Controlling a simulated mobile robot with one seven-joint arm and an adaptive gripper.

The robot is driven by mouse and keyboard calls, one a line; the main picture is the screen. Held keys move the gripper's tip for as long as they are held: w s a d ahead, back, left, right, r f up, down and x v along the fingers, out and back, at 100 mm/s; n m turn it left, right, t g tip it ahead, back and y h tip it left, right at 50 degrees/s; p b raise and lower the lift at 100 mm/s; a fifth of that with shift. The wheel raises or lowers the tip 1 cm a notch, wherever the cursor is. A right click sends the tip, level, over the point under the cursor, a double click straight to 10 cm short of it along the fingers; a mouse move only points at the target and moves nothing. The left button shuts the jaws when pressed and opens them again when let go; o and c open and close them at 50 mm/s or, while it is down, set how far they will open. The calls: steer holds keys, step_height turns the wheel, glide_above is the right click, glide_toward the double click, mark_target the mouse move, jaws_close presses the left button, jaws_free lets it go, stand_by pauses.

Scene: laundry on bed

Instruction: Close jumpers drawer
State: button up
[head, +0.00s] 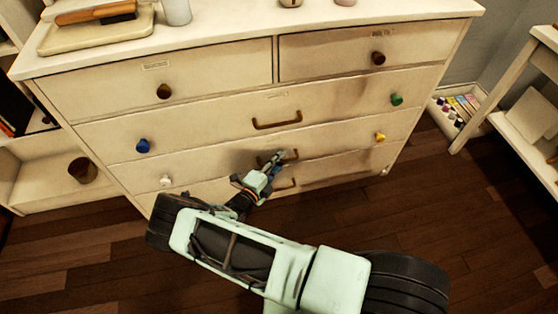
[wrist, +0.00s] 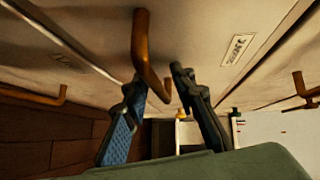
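The white dresser (head: 215,118) has two small drawers on top and several wide drawers below. The third-row drawer (head: 345,142) has a brown bar handle (head: 292,155), which also shows large in the wrist view (wrist: 144,50). A label (wrist: 238,49) above that handle appears to read "JUMPERS", though its letters are small. My gripper (head: 275,158) is at this handle. In the wrist view its two fingers (wrist: 158,88) are apart, with the handle's near end between or just in front of them. Contact is unclear. How far this drawer stands out is hard to tell.
Another brown handle (head: 276,121) is above and one (head: 286,184) below. Coloured knobs, such as a blue one (head: 143,145) and a green one (head: 397,99), stick out from the drawer fronts. A side table (head: 510,80) stands at right. The wooden floor (head: 420,190) in front is clear.

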steer(key=v, duration=1.2)
steer(key=shift+a, duration=0.1)
